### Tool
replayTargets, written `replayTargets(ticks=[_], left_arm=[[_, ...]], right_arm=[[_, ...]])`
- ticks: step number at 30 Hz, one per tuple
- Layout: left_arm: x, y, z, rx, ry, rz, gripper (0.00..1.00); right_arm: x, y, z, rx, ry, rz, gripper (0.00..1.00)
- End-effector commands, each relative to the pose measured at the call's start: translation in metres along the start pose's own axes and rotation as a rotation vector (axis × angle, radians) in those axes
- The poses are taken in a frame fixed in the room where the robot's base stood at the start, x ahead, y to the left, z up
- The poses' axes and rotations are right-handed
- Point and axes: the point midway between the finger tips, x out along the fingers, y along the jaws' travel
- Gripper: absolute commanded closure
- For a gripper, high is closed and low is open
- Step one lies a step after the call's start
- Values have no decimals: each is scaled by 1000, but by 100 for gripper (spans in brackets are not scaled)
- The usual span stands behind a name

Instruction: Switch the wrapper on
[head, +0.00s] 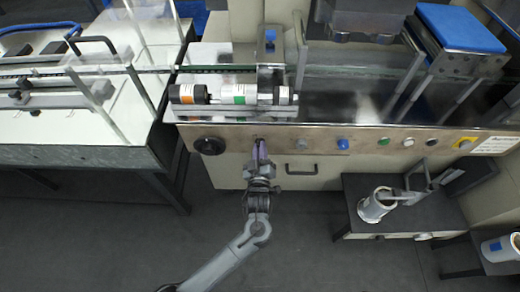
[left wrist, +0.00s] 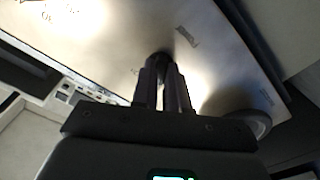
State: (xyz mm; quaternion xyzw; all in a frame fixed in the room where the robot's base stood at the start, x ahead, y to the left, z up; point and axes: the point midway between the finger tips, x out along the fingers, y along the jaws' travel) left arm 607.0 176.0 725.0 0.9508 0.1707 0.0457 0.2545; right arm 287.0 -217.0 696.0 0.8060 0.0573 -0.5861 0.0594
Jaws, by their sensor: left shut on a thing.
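The wrapper's metal front panel (head: 320,137) runs across the middle of the head view, with a row of controls on it. My left gripper (head: 260,148) reaches up to this panel, between a large black round knob (head: 209,146) and a grey button (head: 302,143). In the left wrist view, the fingers of my left gripper (left wrist: 166,75) are close together at the panel. They are shut on a small dark switch knob (left wrist: 160,57), mostly hidden by the fingertips. Its setting cannot be read. My right gripper is not in view.
A blue button (head: 342,144), a green button (head: 383,141) and a yellow-based stop button (head: 465,143) sit further right. A drawer handle (head: 301,170) is below the panel. Film rolls (head: 238,94) lie above it. A dark side table (head: 395,228) stands at the lower right.

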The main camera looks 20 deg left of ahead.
Motion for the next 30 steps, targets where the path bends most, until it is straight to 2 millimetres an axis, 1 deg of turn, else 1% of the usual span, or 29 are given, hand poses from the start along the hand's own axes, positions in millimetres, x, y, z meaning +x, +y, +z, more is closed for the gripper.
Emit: replayTargets(ticks=[5, 11, 17, 24, 30], left_arm=[[0, 1, -1, 21, 0, 0, 100], [0, 2, -3, 104, -1, -1, 100], [0, 2, -4, 256, -1, -2, 100], [0, 2, -4, 482, -2, -1, 100], [0, 2, -3, 669, -1, -1, 100]], right_arm=[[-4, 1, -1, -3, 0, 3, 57], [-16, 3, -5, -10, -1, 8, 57], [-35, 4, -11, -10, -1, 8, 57], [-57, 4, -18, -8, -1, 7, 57], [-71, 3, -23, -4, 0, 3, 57]])
